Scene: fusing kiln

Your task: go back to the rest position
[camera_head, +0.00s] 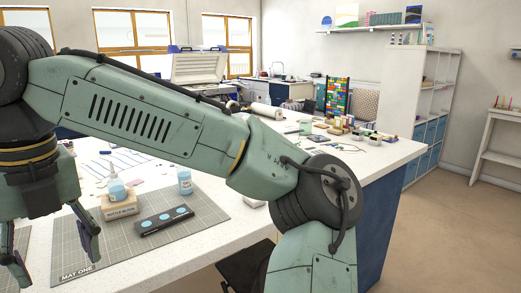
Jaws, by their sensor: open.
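My gripper (50,245) hangs at the lower left in the head camera view, pointing down. Its two fingers are spread apart with nothing between them. It is over the left part of a grey cutting mat (190,222) marked MAT ONE. My green arm reaches across the middle of the view and hides part of the table behind it. To the right of the gripper, a small bottle with blue liquid (117,191) stands on a block labelled BOTTLE BLOCK (121,211).
A dark strip with blue discs (164,221) and a blue jar (185,183) are on the mat. The white table (374,161) holds many small items at its far right. A shelf unit (434,95) stands behind. Floor is open at right (455,235).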

